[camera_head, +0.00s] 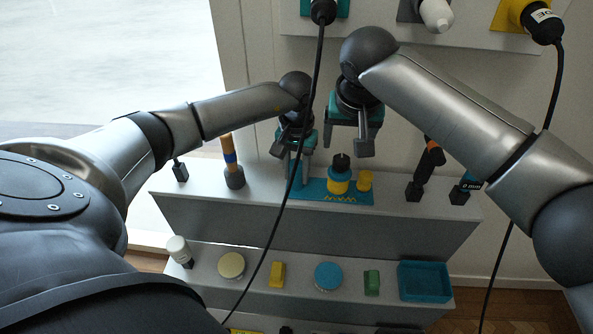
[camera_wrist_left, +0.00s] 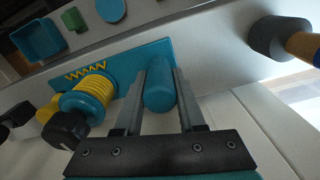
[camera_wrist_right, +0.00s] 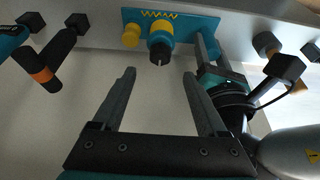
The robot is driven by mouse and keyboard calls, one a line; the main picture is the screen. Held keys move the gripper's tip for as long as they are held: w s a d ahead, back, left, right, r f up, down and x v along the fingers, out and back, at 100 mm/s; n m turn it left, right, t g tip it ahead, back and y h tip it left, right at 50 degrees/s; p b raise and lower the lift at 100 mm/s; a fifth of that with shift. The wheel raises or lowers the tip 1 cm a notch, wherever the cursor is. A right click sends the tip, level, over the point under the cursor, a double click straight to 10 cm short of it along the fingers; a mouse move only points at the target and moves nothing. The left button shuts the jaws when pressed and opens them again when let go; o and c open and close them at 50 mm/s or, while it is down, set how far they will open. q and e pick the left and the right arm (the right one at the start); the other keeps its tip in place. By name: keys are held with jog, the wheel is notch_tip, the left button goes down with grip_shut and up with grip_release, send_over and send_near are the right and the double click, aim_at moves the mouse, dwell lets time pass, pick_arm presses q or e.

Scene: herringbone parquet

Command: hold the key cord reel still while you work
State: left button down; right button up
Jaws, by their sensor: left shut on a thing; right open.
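The key cord reel stands on a teal base plate (camera_head: 310,192) on the upper shelf. Its spool (camera_wrist_left: 92,88) is teal with yellow cord and a black top, with a small yellow piece (camera_head: 365,181) beside it. My left gripper (camera_head: 292,166) is shut on the teal upright post (camera_wrist_left: 160,92) at the plate's left end; in the left wrist view its fingers lie on both sides of the post. My right gripper (camera_head: 346,149) is open and empty, above the spool. The right wrist view shows the black top (camera_wrist_right: 160,54) beyond its open fingers.
An orange-and-blue handled tool (camera_head: 229,152) stands left on the shelf; black-and-orange tools (camera_head: 431,160) stand right. The lower shelf holds round pieces, small blocks and a blue tray (camera_head: 424,282). Black cables (camera_head: 303,130) hang in front.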

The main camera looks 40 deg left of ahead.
aim_at(342, 159)
jog(key=shift+x, duration=3.8)
grip_shut()
grip_release()
jog(key=shift+r, duration=0.1)
jog(key=v, duration=1.2)
jog(key=shift+d, duration=0.1)
